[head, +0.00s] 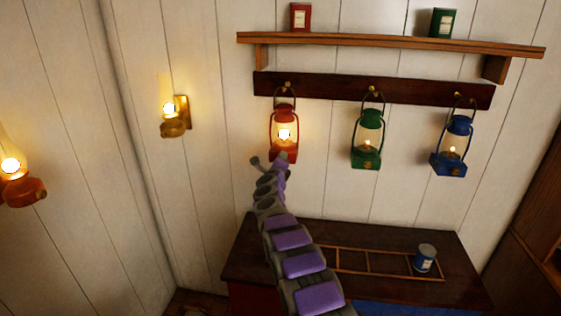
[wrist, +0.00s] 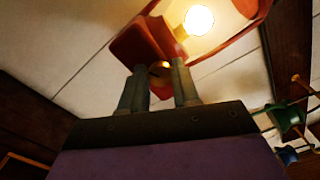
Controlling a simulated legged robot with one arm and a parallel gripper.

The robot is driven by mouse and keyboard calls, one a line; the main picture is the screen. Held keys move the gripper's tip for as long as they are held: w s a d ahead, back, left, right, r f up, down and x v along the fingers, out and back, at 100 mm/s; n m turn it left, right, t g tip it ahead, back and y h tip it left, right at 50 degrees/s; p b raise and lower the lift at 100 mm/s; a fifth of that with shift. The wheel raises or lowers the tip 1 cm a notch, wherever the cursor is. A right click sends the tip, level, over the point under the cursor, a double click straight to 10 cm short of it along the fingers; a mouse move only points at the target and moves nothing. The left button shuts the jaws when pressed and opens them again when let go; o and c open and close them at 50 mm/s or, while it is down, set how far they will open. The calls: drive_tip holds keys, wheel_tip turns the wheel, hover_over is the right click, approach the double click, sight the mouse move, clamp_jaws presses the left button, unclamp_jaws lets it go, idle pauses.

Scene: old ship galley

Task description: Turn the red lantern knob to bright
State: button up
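The red lantern (head: 284,118) hangs from a hook at the left of the dark rail, its flame glowing larger and brighter than the other lanterns'. My gripper (head: 282,157) is at the front of its base, covering the knob in the head view. In the wrist view the red lantern's base (wrist: 138,42) fills the top, and its brass knob (wrist: 160,68) shows between the tips of my gripper (wrist: 160,76). The fingers stand apart, with a gap on each side of the knob. Whether either finger touches it, I cannot tell.
A shelf (head: 390,43) with two tins is above. Wall lamps glow at left.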

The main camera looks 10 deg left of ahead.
drive_tip(key=shift+o, duration=1.4)
drive_tip(key=shift+w+a+f, duration=0.1)
drive_tip(key=shift+a+f, duration=0.05)
drive_tip(key=shift+f, duration=0.35)
drive_tip(key=shift+o, duration=0.9)
drive_tip(key=shift+r, duration=0.35)
drive_tip(key=s+b, duration=0.4)
drive_tip(key=s, duration=1.3)
drive_tip(key=shift+s+a, duration=0.15)
drive_tip(key=shift+a, duration=0.25)
drive_tip(key=shift+f, duration=0.1)
